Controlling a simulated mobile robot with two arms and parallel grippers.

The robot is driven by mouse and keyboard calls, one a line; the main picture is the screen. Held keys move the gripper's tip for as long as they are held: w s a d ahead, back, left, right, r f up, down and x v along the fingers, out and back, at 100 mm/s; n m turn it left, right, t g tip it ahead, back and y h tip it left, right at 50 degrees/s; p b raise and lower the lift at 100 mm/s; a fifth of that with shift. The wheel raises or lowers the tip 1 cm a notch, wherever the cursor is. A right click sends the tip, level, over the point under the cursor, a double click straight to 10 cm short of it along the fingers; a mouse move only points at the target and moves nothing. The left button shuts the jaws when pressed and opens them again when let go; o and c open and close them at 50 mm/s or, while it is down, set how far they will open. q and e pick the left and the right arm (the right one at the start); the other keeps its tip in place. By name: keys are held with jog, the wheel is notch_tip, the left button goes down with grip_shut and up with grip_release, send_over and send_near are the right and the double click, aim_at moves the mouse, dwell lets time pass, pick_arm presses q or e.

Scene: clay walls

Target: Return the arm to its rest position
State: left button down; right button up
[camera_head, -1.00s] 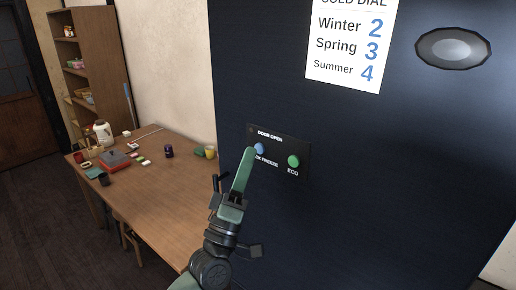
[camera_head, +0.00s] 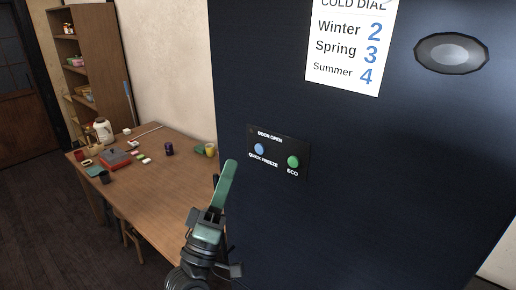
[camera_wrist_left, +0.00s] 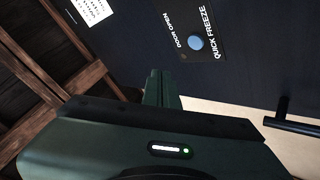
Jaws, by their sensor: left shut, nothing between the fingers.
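My left gripper (camera_head: 229,166) is shut and empty, with its green fingers pointing up. In the head view it is in front of the dark fridge (camera_head: 380,200), below and left of the button panel (camera_head: 278,152). The blue QUICK FREEZE button (camera_head: 259,149) and the green ECO button (camera_head: 293,162) are both uncovered. The left wrist view shows the gripper (camera_wrist_left: 156,85) apart from the blue button (camera_wrist_left: 195,43). My right gripper does not show in either view.
A wooden table (camera_head: 165,190) stands left of the fridge, with a kettle (camera_head: 103,130), a red box (camera_head: 115,158) and a yellow mug (camera_head: 210,149) on it. A shelf (camera_head: 95,65) stands behind. A paper sign (camera_head: 346,50) hangs on the fridge.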

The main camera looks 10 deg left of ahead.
pick_arm(q)
jog(key=w+a+f+m+g+y+b, duration=0.1)
jog(key=w+f+m+g, duration=0.2)
jog(key=f, duration=1.2)
jog(key=w+f+m+g+y+b, duration=0.1)
jog(key=w+f+g+y, duration=0.2)
jog(key=f, duration=1.3)
jog(key=s+a+f+m+g+b, duration=0.1)
jog(key=s+f+g, duration=0.25)
jog(key=f, duration=0.85)
jog(key=s+a+f+m+g, duration=0.2)
jog(key=s+f+g, duration=0.15)
jog(key=f, duration=0.85)
jog(key=s+a+f+m+g+y+b, duration=0.25)
jog(key=s+f+g, duration=0.55)
jog(key=s+f, duration=1.9)
jog(key=s+f+m+g, duration=0.2)
jog(key=s+f+g, duration=0.1)
jog(key=s, duration=1.2)
jog(key=shift+a+g, duration=0.3)
jog(key=shift+a, duration=0.1)
jog(key=shift+y, duration=0.25)
